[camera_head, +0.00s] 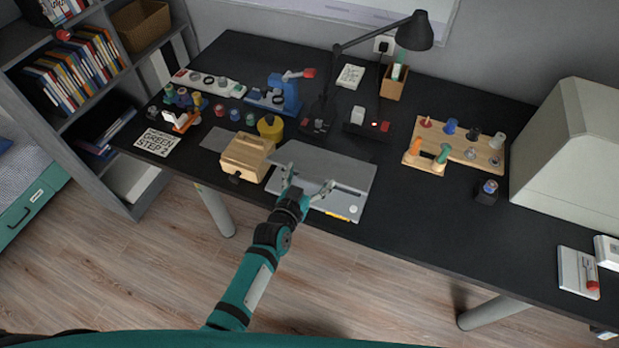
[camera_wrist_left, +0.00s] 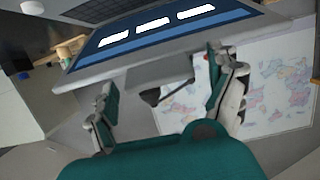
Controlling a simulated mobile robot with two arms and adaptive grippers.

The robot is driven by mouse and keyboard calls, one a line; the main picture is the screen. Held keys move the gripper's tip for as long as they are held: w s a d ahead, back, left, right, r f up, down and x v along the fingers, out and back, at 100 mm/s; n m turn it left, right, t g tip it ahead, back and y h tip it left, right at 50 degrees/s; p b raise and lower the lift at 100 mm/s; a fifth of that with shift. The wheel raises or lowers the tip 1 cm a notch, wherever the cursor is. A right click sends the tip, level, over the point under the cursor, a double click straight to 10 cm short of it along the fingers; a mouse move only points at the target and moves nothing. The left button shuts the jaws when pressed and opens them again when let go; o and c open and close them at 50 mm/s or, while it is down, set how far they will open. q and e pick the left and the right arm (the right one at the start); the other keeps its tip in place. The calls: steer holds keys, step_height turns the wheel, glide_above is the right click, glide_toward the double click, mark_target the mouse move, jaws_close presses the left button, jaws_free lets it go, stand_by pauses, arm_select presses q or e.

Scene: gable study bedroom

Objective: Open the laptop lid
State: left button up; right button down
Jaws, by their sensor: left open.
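The grey laptop lies near the front edge of the black desk, and its base (camera_head: 350,206) shows in the head view. Its lid (camera_head: 310,158) is partly raised and tilted over the base. In the left wrist view the lid (camera_wrist_left: 165,50) shows a lit blue screen with white blocks, with part of the dark keyboard beyond. My left gripper (camera_head: 307,181) is at the laptop's front side, close to the lid edge. Its fingers (camera_wrist_left: 165,95) are spread apart with nothing clearly held. Whether they touch the lid, I cannot tell. My right gripper is not in view.
A wooden box (camera_head: 246,156) stands close at the laptop's left. A black lamp (camera_head: 414,32) and small devices stand behind. A wooden peg board (camera_head: 458,146) lies to the right, with bare desk between it and the laptop. A shelf (camera_head: 92,100) is at far left.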

arm_select(q)
steer(key=shift+s+f, duration=0.1)
steer(key=shift+s, duration=0.05)
steer(key=shift+s+a, duration=0.15)
steer(key=shift+s, duration=0.15)
steer(key=v, duration=1.1)
